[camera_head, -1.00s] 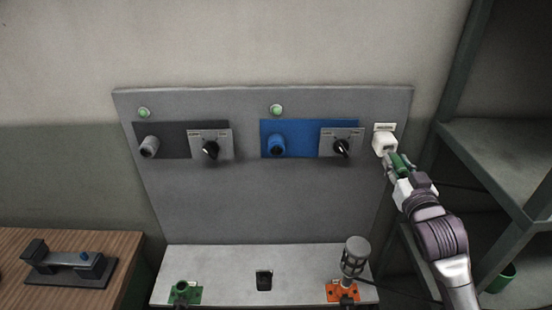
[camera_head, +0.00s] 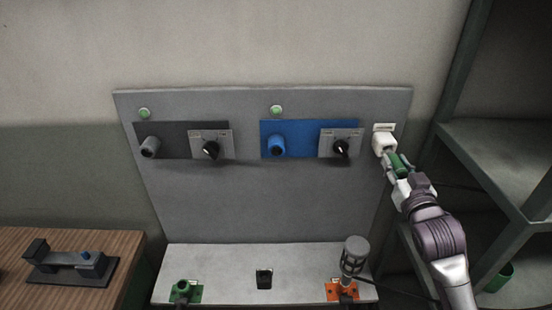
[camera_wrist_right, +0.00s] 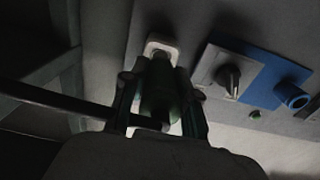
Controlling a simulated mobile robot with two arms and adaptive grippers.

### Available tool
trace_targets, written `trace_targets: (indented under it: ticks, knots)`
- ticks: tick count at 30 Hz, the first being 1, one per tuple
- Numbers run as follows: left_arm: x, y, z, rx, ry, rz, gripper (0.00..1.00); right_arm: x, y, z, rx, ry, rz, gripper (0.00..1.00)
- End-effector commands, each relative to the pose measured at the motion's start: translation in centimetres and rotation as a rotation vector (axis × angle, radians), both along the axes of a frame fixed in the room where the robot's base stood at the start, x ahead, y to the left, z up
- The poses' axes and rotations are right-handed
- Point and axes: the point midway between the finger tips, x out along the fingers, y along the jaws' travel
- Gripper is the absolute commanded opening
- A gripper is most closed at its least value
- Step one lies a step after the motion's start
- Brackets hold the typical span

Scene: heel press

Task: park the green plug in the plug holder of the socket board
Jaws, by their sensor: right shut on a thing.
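The green plug (camera_head: 398,166) is held in my right gripper (camera_head: 396,168) in the head view. Its front end is at the mouth of the white plug holder (camera_head: 384,142) at the board's right edge. In the right wrist view the green plug (camera_wrist_right: 159,95) lies between the two fingers of my right gripper (camera_wrist_right: 160,100), lined up with the white holder (camera_wrist_right: 163,46). How far the plug sits inside the holder is hard to tell. The grey socket board (camera_head: 250,200) stands upright. My left gripper is not in view.
The board carries a grey socket (camera_head: 149,147), a blue socket (camera_head: 277,145) and two black rotary switches. Below, a grey plug (camera_head: 354,257) stands on an orange mount (camera_head: 342,292), and a green mount (camera_head: 186,292) sits at left. A shelf (camera_head: 500,150) stands close at right.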

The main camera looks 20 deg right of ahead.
Motion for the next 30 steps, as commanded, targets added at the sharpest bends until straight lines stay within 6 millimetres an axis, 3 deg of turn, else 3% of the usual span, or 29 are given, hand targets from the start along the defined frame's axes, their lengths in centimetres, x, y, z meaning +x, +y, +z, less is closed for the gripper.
trace_targets:
  ticks: [30]
  knots:
    - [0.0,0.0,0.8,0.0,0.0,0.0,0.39,1.5,-0.4,0.1,-0.001,-0.001,0.0,0.0]
